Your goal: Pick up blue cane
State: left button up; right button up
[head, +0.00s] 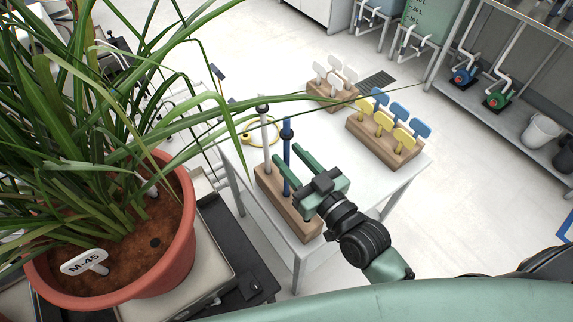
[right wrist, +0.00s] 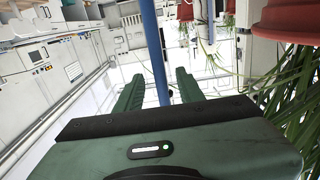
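In the right wrist view the blue cane (right wrist: 155,45) runs between the two fingers (right wrist: 157,75), with visible gaps on both sides. The gripper hides part of the block. My left gripper is not in view.
A white cane (head: 265,145) stands in the same block. The potted plant labelled M-45 (head: 185,222) is at left, its long leaves reaching over the table (head: 330,150). Wooden blocks with blue and yellow tags (head: 375,143) and white tags (head: 325,94) stand further back.

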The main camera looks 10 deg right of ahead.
jog(key=p+x, duration=0.1)
jog(key=x, duration=0.3)
jog(key=shift+w+a, duration=0.2)
jog(key=shift+w, duration=0.1)
grip_shut()
